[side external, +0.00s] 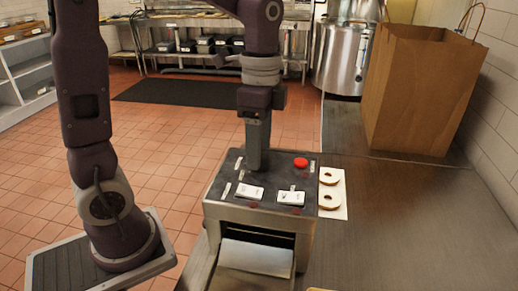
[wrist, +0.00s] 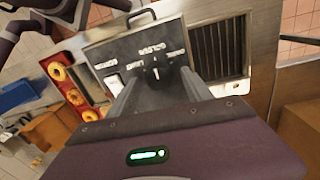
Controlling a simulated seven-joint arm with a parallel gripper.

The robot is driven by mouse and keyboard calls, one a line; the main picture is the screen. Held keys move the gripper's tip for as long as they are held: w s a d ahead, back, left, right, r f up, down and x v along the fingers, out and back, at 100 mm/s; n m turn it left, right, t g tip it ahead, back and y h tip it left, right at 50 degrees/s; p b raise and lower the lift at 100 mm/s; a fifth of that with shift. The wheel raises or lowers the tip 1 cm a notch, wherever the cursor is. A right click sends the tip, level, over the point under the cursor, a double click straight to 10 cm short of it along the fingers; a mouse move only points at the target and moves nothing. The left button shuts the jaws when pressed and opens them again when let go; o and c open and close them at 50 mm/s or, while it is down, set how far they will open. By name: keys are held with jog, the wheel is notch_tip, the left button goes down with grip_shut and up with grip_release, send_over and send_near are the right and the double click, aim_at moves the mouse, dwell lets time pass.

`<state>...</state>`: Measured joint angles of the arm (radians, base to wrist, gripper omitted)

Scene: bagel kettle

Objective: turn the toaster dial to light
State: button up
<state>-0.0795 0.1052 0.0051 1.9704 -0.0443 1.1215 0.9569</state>
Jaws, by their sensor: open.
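The toaster (side external: 250,222) is a steel box with a dark sloping top panel, standing at the near end of the counter. My gripper (side external: 257,166) points down at the panel's back left part and hides the dial there. In the wrist view my gripper's fingers (wrist: 155,85) are apart, with the dark dial (wrist: 155,75) between their tips. A white pointer mark on the dial points toward the upper label. I cannot tell whether the fingers touch the dial.
The panel also has a red button (side external: 301,162) and two white blocks, left (side external: 250,192) and right (side external: 291,198). Two bagels (side external: 329,199) lie on white paper beside the toaster. A tall paper bag (side external: 415,90) stands on the counter farther back. The counter's right front is clear.

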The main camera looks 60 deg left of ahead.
jog(key=shift+f, duration=0.55)
grip_shut()
jog(key=n, duration=0.5)
jog(key=shift+n, duration=0.4)
jog(key=n, duration=0.6)
jog(key=shift+s+r+t, duration=0.1)
jog(key=shift+t, duration=0.3)
